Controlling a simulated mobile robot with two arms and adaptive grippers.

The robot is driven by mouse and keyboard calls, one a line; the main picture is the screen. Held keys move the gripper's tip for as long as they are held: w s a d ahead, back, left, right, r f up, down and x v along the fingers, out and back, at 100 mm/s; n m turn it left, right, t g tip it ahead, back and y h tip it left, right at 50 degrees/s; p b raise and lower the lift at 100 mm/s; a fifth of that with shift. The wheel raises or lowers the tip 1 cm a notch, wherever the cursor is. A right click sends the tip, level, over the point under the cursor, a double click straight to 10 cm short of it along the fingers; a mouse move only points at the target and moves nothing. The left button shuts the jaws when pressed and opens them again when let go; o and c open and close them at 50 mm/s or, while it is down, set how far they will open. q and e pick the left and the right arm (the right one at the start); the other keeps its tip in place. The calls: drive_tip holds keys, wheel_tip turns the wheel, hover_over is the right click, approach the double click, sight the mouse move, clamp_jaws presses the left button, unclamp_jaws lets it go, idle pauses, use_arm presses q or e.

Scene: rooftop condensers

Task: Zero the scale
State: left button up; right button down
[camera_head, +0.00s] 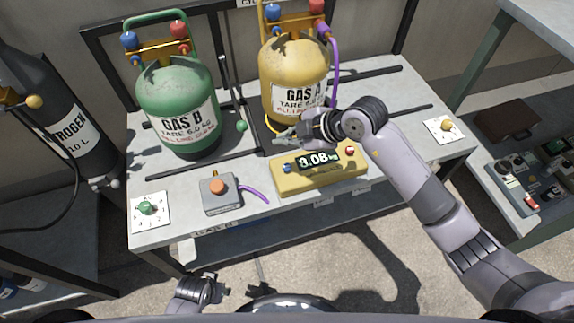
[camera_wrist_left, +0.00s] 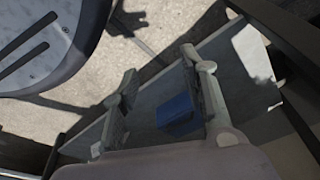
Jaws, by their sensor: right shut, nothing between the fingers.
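The yellow scale (camera_head: 322,180) sits at the front of the grey bench. My right gripper (camera_head: 280,137) is shut and empty, pointing left just behind and above the scale, in front of the yellow cylinder (camera_head: 293,75). My left gripper (camera_head: 216,289) is low in front of the bench; in the left wrist view its fingers (camera_wrist_left: 160,95) are apart.
A green cylinder (camera_head: 175,105) stands at the bench's left. A grey box with an orange knob (camera_head: 218,187) and a purple hose lies left of the scale. White dial plates (camera_head: 150,223) mark both ends. A blue object (camera_wrist_left: 178,115) shows beyond my left fingers.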

sight(286, 169)
wheel_tip(286, 169, down, 4)
drive_tip(key=b, duration=0.5)
wheel_tip(286, 169, down, 3)
drive_tip(key=b, duration=0.3)
drive_tip(key=shift+r, duration=0.15)
drive_tip(key=shift+f, duration=0.6)
use_arm(q)
drive_tip(key=w+r+t, duration=0.1)
drive_tip(key=w+r, duration=0.1)
drive_tip(key=r, duration=0.7)
drive_tip(key=w+r+t, duration=0.1)
drive_tip(key=w+r, duration=0.1)
drive_tip(key=r, duration=0.7)
drive_tip(key=shift+w+d+r+t, duration=0.15)
drive_tip(key=shift+d+r+t, duration=0.15)
drive_tip(key=shift+d+t, duration=0.1)
use_arm(e)
drive_tip(key=shift+f, duration=0.5)
use_arm(q)
drive_tip(key=shift+a, duration=0.1)
